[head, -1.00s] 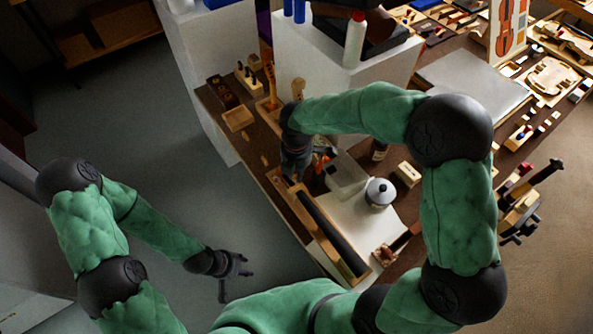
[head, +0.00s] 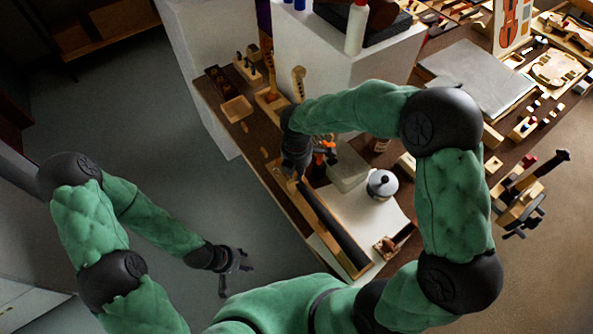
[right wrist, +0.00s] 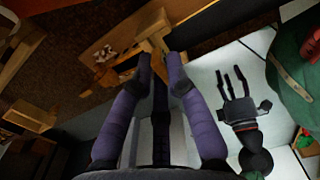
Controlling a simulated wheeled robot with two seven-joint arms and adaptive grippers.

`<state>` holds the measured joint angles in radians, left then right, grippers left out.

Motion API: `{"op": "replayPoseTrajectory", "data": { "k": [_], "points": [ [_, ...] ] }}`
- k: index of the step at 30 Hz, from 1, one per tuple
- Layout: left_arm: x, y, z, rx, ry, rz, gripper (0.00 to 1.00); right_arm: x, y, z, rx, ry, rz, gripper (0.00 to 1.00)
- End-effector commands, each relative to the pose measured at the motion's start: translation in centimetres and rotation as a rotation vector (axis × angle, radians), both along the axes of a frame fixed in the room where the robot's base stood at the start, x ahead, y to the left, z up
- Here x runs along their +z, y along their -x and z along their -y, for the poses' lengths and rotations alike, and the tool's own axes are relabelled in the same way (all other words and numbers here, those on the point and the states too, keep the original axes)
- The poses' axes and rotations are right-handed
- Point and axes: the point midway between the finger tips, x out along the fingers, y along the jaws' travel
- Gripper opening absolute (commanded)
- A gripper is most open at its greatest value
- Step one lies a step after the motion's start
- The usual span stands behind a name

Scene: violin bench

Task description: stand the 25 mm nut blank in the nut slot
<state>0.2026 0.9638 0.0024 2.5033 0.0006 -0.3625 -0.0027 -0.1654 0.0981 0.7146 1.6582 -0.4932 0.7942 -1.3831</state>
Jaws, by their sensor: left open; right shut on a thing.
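My right gripper (head: 298,174) is over the upper end of a wooden cradle (head: 357,271) that holds a long dark fingerboard (head: 337,230). In the right wrist view my right gripper's two purple fingers (right wrist: 160,68) are close together and point towards pale wooden parts. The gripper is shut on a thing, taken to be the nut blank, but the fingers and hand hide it. The nut slot is hidden too, so I cannot tell whether the blank touches it. My left gripper (head: 237,281) is open and empty over the floor, left of the bench; it also shows in the right wrist view (right wrist: 232,82).
Right of the cradle are a clear bin (head: 347,170), a lidded round pot (head: 382,184) and a white sheet (head: 372,216). A small wooden tray (head: 237,108) and a tool block lie near the bench's far end. Open floor lies left of the bench.

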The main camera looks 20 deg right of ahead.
Motion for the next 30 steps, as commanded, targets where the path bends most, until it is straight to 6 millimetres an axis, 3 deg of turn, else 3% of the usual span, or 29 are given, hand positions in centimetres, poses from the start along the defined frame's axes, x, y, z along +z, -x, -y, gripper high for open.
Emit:
{"op": "replayPoseTrajectory", "data": {
  "k": [30],
  "points": [
    [0.71,0.00,0.00,0.000,0.000,0.000,0.45,0.10,0.01,0.00,0.000,0.000,0.000,0.05]
  ]
}}
